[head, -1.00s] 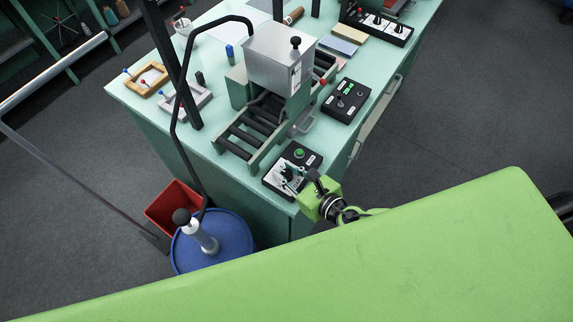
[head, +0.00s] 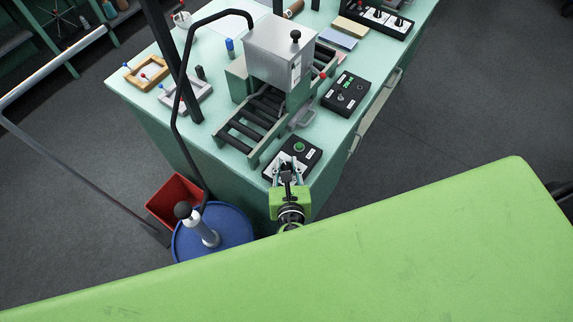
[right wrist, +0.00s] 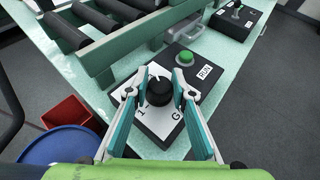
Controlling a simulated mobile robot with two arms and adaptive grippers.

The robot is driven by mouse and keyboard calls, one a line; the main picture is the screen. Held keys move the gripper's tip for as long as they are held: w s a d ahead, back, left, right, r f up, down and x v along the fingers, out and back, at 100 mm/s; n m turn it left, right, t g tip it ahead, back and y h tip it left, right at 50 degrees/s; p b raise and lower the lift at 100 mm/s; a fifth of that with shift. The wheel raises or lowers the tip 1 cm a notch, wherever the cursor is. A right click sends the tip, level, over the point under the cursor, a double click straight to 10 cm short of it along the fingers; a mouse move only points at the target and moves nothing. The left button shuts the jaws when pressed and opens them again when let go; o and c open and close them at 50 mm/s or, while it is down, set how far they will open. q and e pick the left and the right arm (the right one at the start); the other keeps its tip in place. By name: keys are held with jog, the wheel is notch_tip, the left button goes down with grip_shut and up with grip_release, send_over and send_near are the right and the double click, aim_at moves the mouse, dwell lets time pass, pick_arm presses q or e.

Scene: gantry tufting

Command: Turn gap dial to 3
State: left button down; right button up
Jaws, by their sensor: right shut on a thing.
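The gap dial is a black round knob (right wrist: 159,91) with a white pointer mark, on a white plate (right wrist: 150,124) of a black control box. The mark points up and slightly left in the right wrist view. My right gripper (right wrist: 158,84) has its two fingers shut on the knob, one on each side. In the head view my right gripper (head: 287,175) comes from below and covers most of the dial. Printed characters show on the plate, partly hidden by the fingers. My left gripper is not in view.
A green button (right wrist: 186,57) labelled RUN sits beside the dial on the same box. The roller conveyor (head: 255,122) stands behind it. A second control box (head: 346,94) is to the right. A red bin (head: 174,199) and blue drum (head: 222,236) stand on the floor at left.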

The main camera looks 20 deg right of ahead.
dwell(0.4)
jog(key=o, duration=1.1)
jog(key=v, duration=1.2)
jog(key=shift+a, duration=0.1)
